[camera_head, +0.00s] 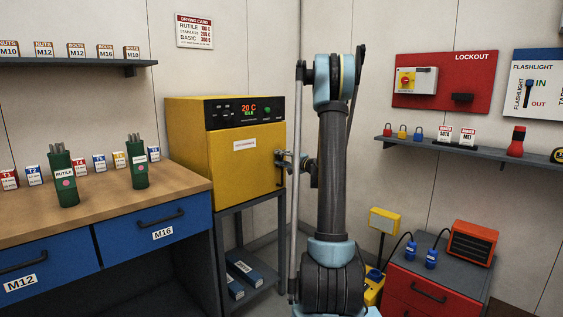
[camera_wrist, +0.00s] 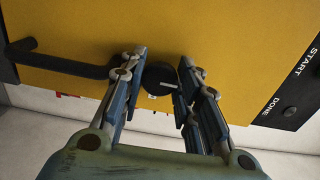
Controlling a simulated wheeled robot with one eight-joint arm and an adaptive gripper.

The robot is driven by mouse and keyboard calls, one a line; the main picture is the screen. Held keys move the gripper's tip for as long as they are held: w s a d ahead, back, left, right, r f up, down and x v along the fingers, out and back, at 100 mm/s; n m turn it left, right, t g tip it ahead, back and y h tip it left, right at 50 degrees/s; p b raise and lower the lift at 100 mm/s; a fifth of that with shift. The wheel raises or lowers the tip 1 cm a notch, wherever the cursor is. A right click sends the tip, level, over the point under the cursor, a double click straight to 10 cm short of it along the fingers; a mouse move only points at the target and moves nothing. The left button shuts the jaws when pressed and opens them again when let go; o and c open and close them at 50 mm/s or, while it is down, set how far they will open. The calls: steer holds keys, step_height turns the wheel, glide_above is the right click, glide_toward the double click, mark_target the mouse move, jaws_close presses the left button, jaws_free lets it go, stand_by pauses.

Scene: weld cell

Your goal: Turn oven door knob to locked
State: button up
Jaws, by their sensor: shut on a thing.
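The yellow oven (camera_head: 235,155) stands on a grey stand with its door closed. Its display (camera_head: 249,108) reads 20 C. In the wrist view, the round black door knob (camera_wrist: 159,78) with a light mark on its face sits on the yellow door (camera_wrist: 225,40). My gripper (camera_wrist: 162,60) has one finger on each side of the knob and is shut on it. In the head view, my gripper (camera_head: 292,160) is at the oven's right edge, and the knob is hard to make out there. The black door handle (camera_wrist: 65,64) lies left of the fingers.
A workbench (camera_head: 185,190) with two green rod holders stands left of the oven. A red cabinet (camera_head: 425,290) with an orange heater (camera_head: 474,242) is at the right. A wall shelf (camera_head: 470,148) holds padlocks and a torch. My arm blocks the middle of the head view.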

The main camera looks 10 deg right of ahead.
steer(key=o, duration=1)
steer(key=shift+a+f, duration=0.15)
steer(key=shift+a, duration=0.05)
steer(key=shift+o, duration=0.2)
steer(key=shift+d, duration=0.15)
steer(key=shift+s+d, duration=0.15)
steer(key=shift+s, duration=0.1)
steer(key=v, duration=1.1)
steer(key=shift+s, duration=0.15)
